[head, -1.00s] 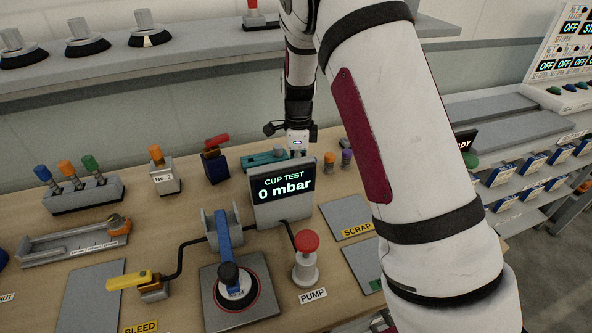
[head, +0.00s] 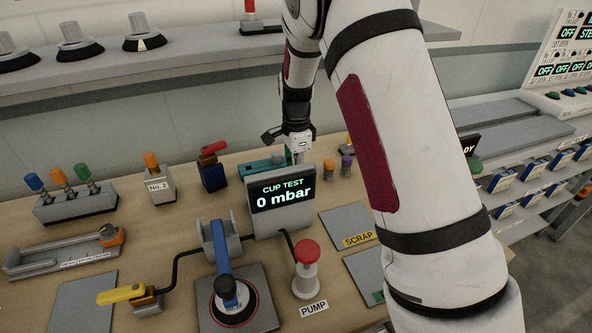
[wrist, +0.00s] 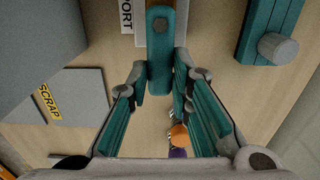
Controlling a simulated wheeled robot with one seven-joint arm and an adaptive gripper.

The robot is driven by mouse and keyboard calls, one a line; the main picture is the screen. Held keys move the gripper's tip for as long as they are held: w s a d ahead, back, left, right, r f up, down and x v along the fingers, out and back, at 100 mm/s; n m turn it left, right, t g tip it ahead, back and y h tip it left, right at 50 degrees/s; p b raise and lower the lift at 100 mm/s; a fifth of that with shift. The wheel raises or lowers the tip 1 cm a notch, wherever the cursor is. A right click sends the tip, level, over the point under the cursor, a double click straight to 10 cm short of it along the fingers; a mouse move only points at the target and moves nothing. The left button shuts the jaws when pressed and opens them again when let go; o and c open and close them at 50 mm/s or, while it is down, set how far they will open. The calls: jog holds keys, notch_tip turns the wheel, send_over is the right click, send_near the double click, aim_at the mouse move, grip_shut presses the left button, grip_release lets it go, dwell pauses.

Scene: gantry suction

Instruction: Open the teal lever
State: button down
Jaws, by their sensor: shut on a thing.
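In the wrist view the teal lever (wrist: 160,55) is a narrow teal bar with a dark round spot near its far end. It points toward me, away from a pale base with a partly cut-off label reading "PORT". My gripper (wrist: 160,80) is shut on its near end, one fingertip on each side. In the head view my gripper (head: 299,155) reaches down behind the cup test display (head: 282,188), which hides the lever and fingertips.
A teal block (head: 264,166) with a grey knob lies left of my gripper; it also shows in the wrist view (wrist: 268,35). Orange and purple knobbed pegs (head: 338,168) stand close on the right. The display, reading 0 mbar, stands in front.

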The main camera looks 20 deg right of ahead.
jog(key=c, duration=1.4)
grip_release()
jog(key=shift+c, duration=0.2)
